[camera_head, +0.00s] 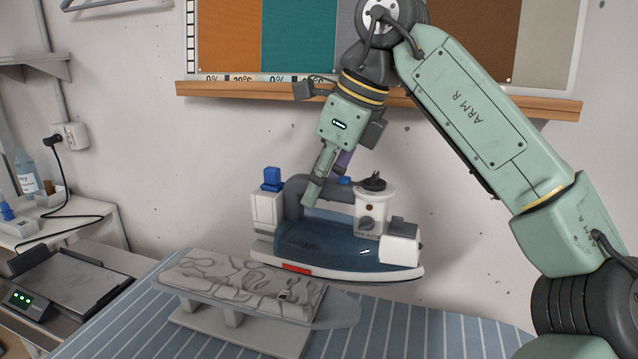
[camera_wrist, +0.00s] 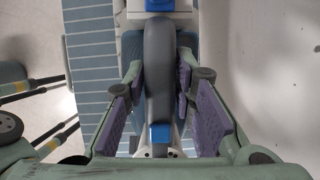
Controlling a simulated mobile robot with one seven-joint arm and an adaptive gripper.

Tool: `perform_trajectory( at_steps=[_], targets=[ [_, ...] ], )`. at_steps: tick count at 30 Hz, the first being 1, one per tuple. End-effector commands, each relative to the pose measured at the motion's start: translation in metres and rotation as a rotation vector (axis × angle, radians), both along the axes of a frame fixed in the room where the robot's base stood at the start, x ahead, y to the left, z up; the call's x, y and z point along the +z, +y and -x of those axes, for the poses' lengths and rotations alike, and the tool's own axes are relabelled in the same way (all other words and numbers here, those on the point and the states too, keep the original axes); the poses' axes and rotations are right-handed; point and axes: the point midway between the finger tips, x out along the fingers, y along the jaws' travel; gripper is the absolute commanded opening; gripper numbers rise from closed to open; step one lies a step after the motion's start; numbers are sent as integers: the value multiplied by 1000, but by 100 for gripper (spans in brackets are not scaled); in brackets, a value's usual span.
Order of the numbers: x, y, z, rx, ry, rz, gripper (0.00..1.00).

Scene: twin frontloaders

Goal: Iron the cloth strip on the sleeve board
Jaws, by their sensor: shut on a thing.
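The iron (camera_head: 330,245) has a blue body, white ends and a dark handle (camera_head: 292,200). My gripper (camera_head: 328,185) is shut on that handle. In the wrist view the purple finger pads of my gripper (camera_wrist: 160,95) lie on both sides of the grey handle (camera_wrist: 158,75). The iron appears raised behind and above the sleeve board (camera_head: 335,309). The cloth strip (camera_head: 240,281), pale grey with dark wavy lines, lies along the board and looks wrinkled. The sleeve board stands on a pale base on the striped table cover. The iron's underside is hidden.
The blue striped cover (camera_head: 405,335) is bare to the right of the board. A scale-like device (camera_head: 70,285) with green lights stands at the left. A bottle (camera_head: 25,172) and a black cable (camera_head: 95,217) are on the left shelf. The wall is close behind.

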Motion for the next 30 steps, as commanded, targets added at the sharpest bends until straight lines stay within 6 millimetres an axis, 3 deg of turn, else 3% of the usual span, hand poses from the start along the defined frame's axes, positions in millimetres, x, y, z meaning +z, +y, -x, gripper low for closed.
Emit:
perform_trajectory(
  at_steps=[8, 22, 30],
  targets=[
    [-2, 0, 0, 0, -1, 0, 0],
    [-42, 0, 0, 0, 0, 0, 0],
    [-49, 1, 0, 0, -1, 0, 0]
  ],
)
